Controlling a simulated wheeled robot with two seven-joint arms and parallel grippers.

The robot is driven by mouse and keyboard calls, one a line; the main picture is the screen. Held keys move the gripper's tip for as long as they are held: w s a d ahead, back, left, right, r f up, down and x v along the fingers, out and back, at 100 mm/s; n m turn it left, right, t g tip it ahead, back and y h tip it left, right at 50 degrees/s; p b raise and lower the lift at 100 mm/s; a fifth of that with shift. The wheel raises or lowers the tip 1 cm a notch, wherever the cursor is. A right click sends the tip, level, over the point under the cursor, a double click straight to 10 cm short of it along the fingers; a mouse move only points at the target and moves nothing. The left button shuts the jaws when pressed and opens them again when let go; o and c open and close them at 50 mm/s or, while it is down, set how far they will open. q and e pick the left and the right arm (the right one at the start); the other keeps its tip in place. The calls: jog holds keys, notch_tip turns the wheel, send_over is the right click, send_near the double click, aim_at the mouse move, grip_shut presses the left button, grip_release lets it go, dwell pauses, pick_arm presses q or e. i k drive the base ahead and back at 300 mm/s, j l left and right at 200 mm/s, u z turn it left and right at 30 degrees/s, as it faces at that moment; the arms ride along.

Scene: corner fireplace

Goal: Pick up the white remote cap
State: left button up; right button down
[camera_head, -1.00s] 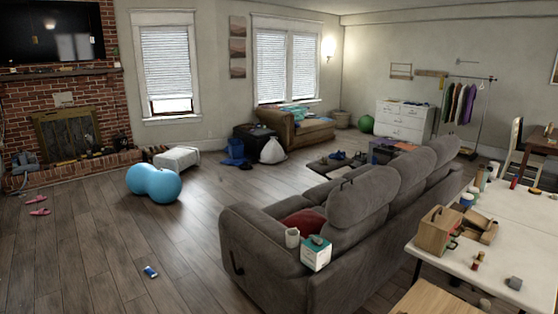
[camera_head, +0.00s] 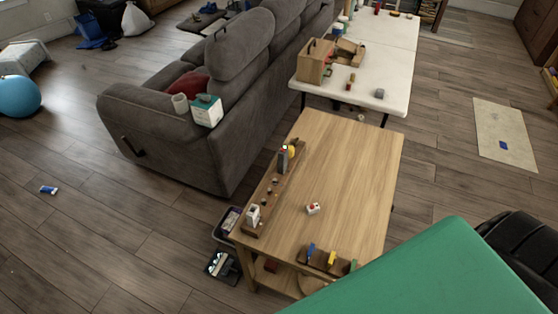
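A small white item with a red spot (camera_head: 313,208) lies on the wooden table (camera_head: 345,170), near its middle. It may be the white remote cap, but it is too small to tell. A small white block-like item (camera_head: 254,215) stands at the front end of a dark wooden rack (camera_head: 270,194) along the table's left side. Neither of my grippers is in view.
A large green surface (camera_head: 440,280) covers the lower right, hiding the table's near right corner. A black chair-like object (camera_head: 525,245) is beside it. A grey sofa (camera_head: 215,90) and white table (camera_head: 385,60) stand behind.

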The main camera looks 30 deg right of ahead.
aim_at(309, 212)
jog(key=i+l+z, duration=0.1)
jog(key=z, duration=1.05)
